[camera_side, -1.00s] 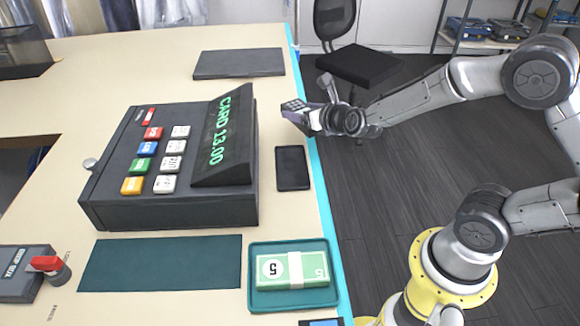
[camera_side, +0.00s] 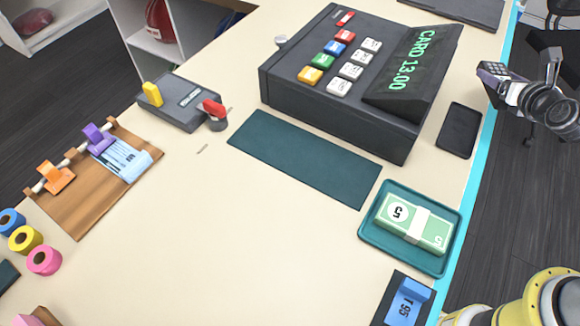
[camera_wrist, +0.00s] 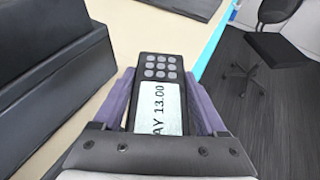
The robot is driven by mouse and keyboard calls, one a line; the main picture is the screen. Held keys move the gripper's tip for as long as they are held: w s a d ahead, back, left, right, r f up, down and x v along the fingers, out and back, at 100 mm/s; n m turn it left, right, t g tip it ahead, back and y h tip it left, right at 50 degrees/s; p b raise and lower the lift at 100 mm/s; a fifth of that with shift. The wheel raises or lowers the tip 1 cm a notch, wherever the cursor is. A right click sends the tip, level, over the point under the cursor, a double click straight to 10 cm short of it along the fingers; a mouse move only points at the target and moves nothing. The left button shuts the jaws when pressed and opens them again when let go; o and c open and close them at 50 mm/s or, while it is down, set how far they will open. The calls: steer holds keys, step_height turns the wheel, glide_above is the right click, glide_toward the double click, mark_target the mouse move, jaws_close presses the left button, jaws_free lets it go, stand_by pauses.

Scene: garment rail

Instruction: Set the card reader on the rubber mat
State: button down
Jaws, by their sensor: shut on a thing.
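The card reader (camera_wrist: 161,68) has a grey keypad and a pale screen whose visible text reads "AY 13.00". My gripper (camera_wrist: 160,88) is shut on it, with purple fingers on both sides. In the side view the reader (camera_side: 491,71) is held up at the right edge of the counter, apart from any surface I can make out. A small black mat with a raised rim (camera_side: 459,130), apparently the rubber mat, lies bare on the counter between the register and the edge. In the side picture it is below and left of my gripper (camera_side: 499,84).
The cash register (camera_side: 330,100) shows "CARD 13.00" and stands left of the small mat. A teal tray (camera_side: 371,236) with banknotes lies nearer the camera. A flat teal sheet (camera_side: 305,158) fronts the register. A dark slab (camera_side: 465,10) lies behind.

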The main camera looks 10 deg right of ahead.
step_height(320, 180, up, 12)
steer(key=s+a+n+y, duration=0.1)
steer(key=a+n+y, duration=0.1)
steer(key=a, duration=0.6)
steer(key=s+a+n+y, duration=0.2)
steer(key=a+y, duration=0.1)
steer(key=a, duration=0.6)
steer(key=s+a+r+n+y, duration=0.1)
steer(key=a+n+y, duration=0.1)
steer(key=a, duration=0.6)
steer(key=shift+s+a+n+y, duration=0.2)
steer(key=shift+a+n+y, duration=0.15)
steer(key=shift+y, duration=0.15)
steer(key=s+a+f+n+g+y, duration=0.1)
steer(key=s+a+n+g+y, duration=0.35)
steer(key=s+a, duration=1.1)
steer(key=n+t+y, duration=0.1)
glide_above(264, 188)
steer(key=f, duration=1.3)
steer(key=shift+s+d+f, duration=0.1)
steer(key=shift+s+d, duration=0.15)
steer(key=shift+w+a+f, duration=0.15)
steer(key=shift+a+f, duration=0.05)
steer(key=shift+f, duration=0.1)
steer(key=shift+w+a+f, duration=0.1)
steer(key=shift+f, duration=1.5)
